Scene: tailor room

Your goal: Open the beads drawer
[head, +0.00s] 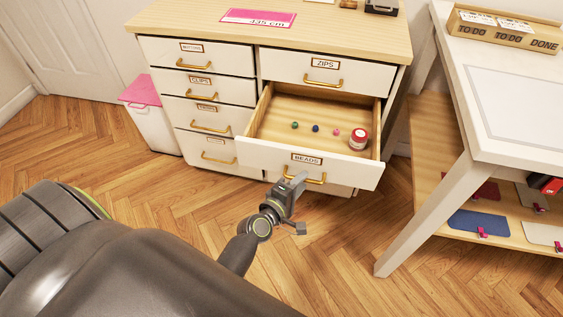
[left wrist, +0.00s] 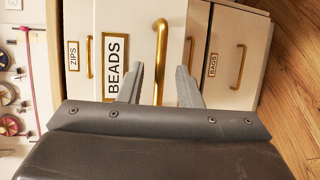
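The beads drawer (head: 262,155), white with a "BEADS" label and a gold handle (head: 316,181), stands well pulled out of the cabinet. Inside are several small coloured beads and a red-and-white jar (head: 358,138). My left gripper (head: 296,184) is at the drawer front, by the left part of the handle. In the left wrist view its two fingers (left wrist: 163,88) stand apart, one on each side of the gold handle (left wrist: 160,55), with visible gaps. The beads label (left wrist: 115,66) is left of the fingers there. My right gripper is not in view.
The zips drawer (head: 320,70) above is shut, as are the left-column drawers. A white bin with a pink lid (head: 143,90) stands left of the cabinet. A white table (head: 510,120) with a lower shelf is at right. Wooden floor (head: 330,255) before the cabinet is clear.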

